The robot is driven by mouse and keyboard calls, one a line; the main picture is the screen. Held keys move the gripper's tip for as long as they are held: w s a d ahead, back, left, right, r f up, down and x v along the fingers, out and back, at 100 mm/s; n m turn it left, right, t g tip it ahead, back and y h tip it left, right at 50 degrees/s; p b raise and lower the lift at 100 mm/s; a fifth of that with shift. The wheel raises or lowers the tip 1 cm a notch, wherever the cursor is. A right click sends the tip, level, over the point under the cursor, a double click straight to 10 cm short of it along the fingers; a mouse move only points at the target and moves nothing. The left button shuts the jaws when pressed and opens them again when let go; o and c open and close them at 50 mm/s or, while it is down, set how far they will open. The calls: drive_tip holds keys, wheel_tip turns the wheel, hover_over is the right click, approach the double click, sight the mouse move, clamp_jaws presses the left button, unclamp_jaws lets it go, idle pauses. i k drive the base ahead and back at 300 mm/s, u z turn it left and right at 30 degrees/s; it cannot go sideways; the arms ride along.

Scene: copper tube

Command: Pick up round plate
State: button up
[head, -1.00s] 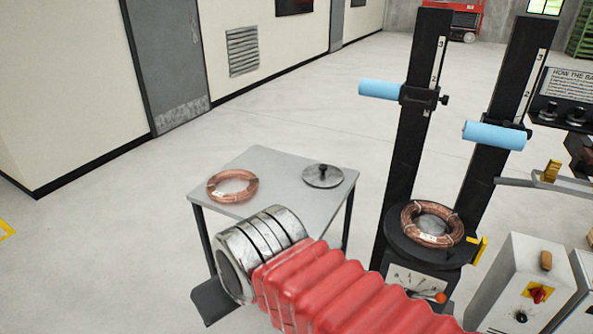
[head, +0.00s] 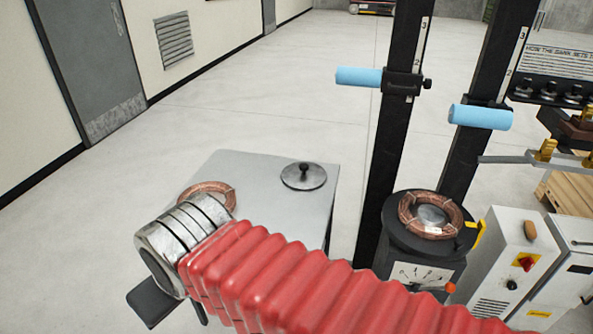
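The round plate (head: 298,180), a grey metal disc with a dark knob in its middle, lies flat on the grey table (head: 270,215), near its far right corner. My red-sleeved arm crosses the front of the table, with its silver wrist end to the left and nearer than the plate. A dark piece at the wrist end, which looks like part of my gripper (head: 152,300), shows low at the left, apart from the plate. The fingers are not clearly visible, so their opening cannot be told.
A copper coil (head: 222,188) lies on the table, partly hidden by my wrist. Right of the table stand a dark scale (head: 420,272) bearing another copper coil (head: 406,218), and two black posts with light blue rollers (head: 360,77). Open floor lies behind the table.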

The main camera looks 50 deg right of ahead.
sight(302, 175)
drive_tip(key=z, duration=0.4)
drive_tip(key=i, duration=0.95)
drive_tip(key=z, duration=0.55)
